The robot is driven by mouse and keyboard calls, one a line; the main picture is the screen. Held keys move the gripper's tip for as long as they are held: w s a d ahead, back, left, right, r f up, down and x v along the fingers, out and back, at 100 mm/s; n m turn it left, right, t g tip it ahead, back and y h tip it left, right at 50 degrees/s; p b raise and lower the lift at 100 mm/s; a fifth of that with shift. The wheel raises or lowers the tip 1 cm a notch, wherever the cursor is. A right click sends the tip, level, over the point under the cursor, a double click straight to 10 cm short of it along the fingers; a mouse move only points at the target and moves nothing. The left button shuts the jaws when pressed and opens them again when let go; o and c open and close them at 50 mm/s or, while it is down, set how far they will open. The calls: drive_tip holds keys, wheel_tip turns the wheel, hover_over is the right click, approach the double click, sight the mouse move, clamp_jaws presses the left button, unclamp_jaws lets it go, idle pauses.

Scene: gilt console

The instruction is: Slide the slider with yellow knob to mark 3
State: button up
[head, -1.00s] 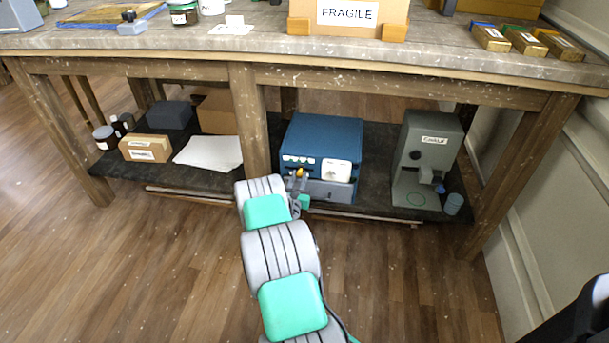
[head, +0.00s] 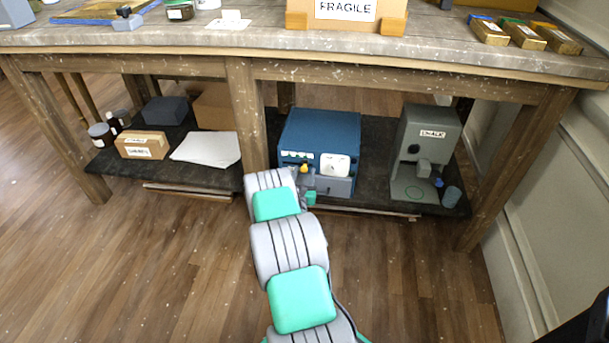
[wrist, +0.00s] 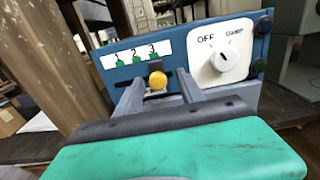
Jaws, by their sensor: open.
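The slider's yellow knob (wrist: 157,80) stands out from a dark slot on the front of a blue box (head: 322,130). The strip of marks 1, 2, 3 (wrist: 136,51) with green ticks is above the slot. In the wrist view the knob appears below mark 3, slightly right of its tick; the exact alignment is hard to judge. My gripper (wrist: 162,84) is open, one finger on each side of the knob. Whether either finger touches it I cannot tell. In the head view the knob (head: 304,168) is small above my gripper (head: 309,183).
A white OFF/DAMP dial plate (wrist: 222,55) is on the box's front, right of the slider. The box stands on a low shelf (head: 375,190), beside a table leg (head: 246,110) on the left and a grey machine (head: 425,150) on the right. The tabletop overhangs above.

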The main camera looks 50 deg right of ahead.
drive_tip(key=p+v, duration=0.1)
drive_tip(key=v, duration=0.6)
drive_tip(key=shift+a, duration=0.35)
drive_tip(key=shift+s+f, duration=0.1)
drive_tip(key=shift+s, duration=0.05)
